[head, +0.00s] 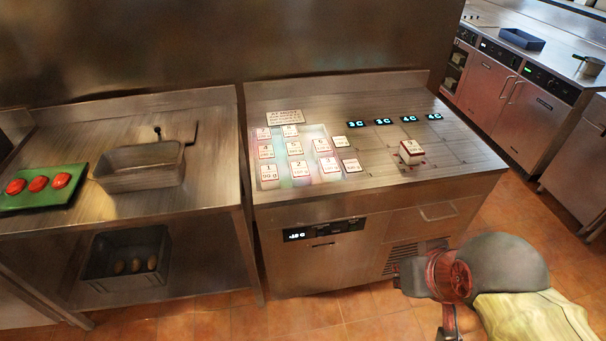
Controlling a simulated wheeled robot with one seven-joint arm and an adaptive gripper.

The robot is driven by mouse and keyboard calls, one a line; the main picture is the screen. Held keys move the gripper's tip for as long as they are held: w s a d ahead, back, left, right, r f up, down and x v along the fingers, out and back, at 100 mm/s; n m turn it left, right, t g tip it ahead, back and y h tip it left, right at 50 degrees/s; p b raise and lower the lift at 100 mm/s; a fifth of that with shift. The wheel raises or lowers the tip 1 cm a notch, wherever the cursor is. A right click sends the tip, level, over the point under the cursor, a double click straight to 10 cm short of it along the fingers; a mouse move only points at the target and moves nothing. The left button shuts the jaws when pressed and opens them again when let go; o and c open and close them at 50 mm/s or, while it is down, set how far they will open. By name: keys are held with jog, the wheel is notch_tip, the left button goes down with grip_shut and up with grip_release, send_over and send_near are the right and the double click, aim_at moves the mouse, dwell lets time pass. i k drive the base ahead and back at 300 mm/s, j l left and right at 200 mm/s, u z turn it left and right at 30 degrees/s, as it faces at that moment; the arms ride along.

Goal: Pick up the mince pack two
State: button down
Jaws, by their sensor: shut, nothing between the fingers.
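Mince pack two (299,168) is a small white-labelled pack with a red edge, marked 2. It sits in the front row of the pale, lit well in the steel counter, between the packs marked 1 (269,173) and 3 (331,166). My gripper (410,276) is at the lower right, in front of the counter and well apart from pack two. It looks small and partly turned away, so its fingertips are hard to make out. It is shut and holds nothing.
More packs fill the rows behind. One pack (411,151) stands alone on the counter's right side (450,163), with red marks around it. A sign (285,116) stands behind the well. A left table (215,190) holds a metal bin (140,177) and a green tray (62,198).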

aim_at(300, 173)
jog(key=i+j+u, duration=0.15)
jog(key=i, duration=0.25)
jog(key=i+j+u, duration=0.15)
jog(key=i, duration=0.3)
